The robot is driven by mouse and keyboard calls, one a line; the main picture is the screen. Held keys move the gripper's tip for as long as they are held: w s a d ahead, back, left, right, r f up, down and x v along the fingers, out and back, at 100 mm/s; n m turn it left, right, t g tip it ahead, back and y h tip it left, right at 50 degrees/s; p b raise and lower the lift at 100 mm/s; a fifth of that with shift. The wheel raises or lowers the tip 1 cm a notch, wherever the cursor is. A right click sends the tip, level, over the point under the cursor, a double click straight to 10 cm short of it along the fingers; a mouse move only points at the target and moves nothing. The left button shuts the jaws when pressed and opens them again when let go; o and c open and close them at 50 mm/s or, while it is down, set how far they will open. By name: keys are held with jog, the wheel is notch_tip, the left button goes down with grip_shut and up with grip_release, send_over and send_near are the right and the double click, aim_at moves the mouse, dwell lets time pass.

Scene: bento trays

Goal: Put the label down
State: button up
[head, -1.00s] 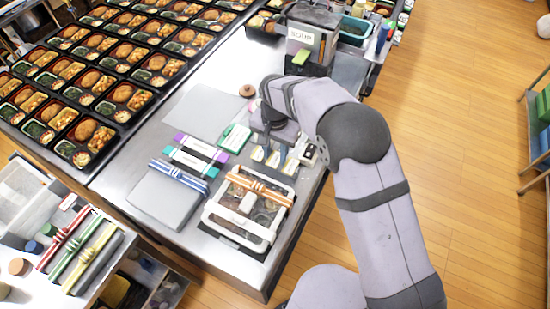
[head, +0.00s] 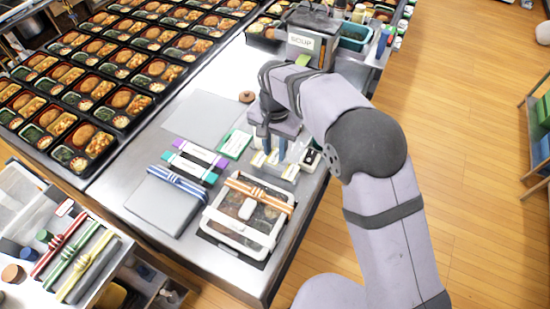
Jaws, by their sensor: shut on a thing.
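My gripper (head: 270,142) points down over the right part of the steel counter, just behind a row of small white-and-yellow labels (head: 288,171). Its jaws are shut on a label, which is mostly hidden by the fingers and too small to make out. A green-edged white card (head: 235,144) lies flat to the left of the gripper. In front of the labels is a clear-lidded bento box (head: 222,222) with an orange striped band (head: 258,193).
A grey box with a blue striped band (head: 165,200) and purple-and-teal strips (head: 200,153) lie to the left. A SOUP container (head: 302,42) stands behind my arm. Filled bento trays (head: 122,121) crowd the left. A bare grey sheet (head: 200,118) lies behind the strips.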

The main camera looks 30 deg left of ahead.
notch_tip(320, 180, up, 6)
jog(key=shift+f+b, duration=0.2)
jog(key=shift+b, duration=0.4)
jog(key=shift+s+a+r, duration=0.15)
jog(key=shift+s+a, duration=0.2)
notch_tip(320, 180, up, 6)
jog(key=s+a+n, duration=0.1)
jog(key=s+a, duration=0.2)
jog(key=m, duration=0.1)
send_over(269, 221)
jog(key=shift+f, duration=3.55)
jog(key=shift+f+p, duration=0.85)
jog(key=shift+f, duration=3.6)
